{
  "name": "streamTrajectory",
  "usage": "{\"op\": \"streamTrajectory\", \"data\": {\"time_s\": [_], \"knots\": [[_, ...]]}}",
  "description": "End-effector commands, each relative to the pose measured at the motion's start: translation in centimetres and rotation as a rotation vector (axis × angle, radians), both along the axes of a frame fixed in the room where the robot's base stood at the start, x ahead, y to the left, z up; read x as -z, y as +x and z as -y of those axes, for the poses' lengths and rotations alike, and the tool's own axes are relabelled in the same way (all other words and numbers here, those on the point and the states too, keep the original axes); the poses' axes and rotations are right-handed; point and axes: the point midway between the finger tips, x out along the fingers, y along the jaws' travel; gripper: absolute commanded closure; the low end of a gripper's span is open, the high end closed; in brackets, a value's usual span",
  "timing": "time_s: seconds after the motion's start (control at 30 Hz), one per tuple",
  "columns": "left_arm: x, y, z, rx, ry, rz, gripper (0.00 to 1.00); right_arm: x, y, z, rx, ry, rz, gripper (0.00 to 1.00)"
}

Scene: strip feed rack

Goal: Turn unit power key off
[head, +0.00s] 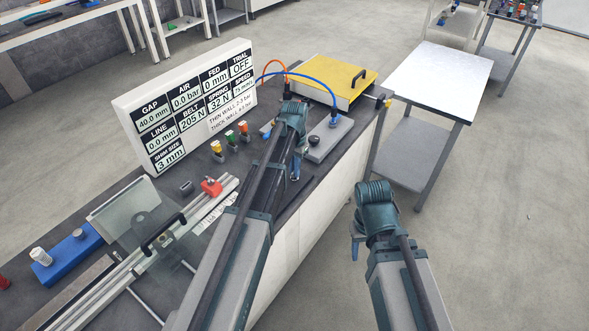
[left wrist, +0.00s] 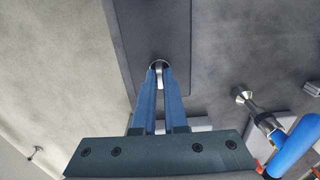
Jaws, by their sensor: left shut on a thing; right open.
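In the left wrist view, a small silver key (left wrist: 159,76) stands between the fingertips of my left gripper (left wrist: 159,80), in front of a dark grey panel (left wrist: 150,25). The fingers are shut on it. A dark round spot shows around the key's far end. In the head view my left gripper (head: 295,172) is low by the bench's right front edge, and the key is hidden by my arm. My right gripper (head: 356,245) is open and empty, off the bench over the floor.
A display board (head: 195,100) reads AIR 0.0 bar and TRIAL OFF. A grey block (head: 328,137) with a blue hose (head: 315,80) stands right of my left gripper. Coloured buttons (head: 230,135), a yellow-topped box (head: 330,78) and a rail with a red clamp (head: 211,187) are on the bench.

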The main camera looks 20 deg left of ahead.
Motion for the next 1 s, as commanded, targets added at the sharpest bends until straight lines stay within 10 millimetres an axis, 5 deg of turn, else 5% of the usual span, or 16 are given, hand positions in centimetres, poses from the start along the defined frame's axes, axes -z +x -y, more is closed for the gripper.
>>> {"op": "streamTrajectory", "data": {"time_s": [0.13, 0.2, 0.33, 0.73, 1.0], "knots": [[0.0, 0.0, 0.0, 0.000, 0.000, 0.000, 1.00, 0.0, 0.0, 0.0, 0.000, 0.000, 0.000, 0.50], [0.0, 0.0, 0.0, 0.000, 0.000, 0.000, 0.81, 0.0, 0.0, 0.0, 0.000, 0.000, 0.000, 0.50], [0.0, 0.0, 0.0, 0.000, 0.000, 0.000, 0.60, 0.0, 0.0, 0.0, 0.000, 0.000, 0.000, 0.50], [-0.3, 0.0, 0.0, -0.001, 0.000, 0.000, 0.60, -0.3, 0.0, 0.0, 0.000, 0.000, 0.000, 0.50], [-2.7, 0.0, 0.0, -0.001, 0.000, 0.000, 0.60, -2.7, 0.0, 0.0, 0.000, 0.000, 0.000, 0.50]]}}
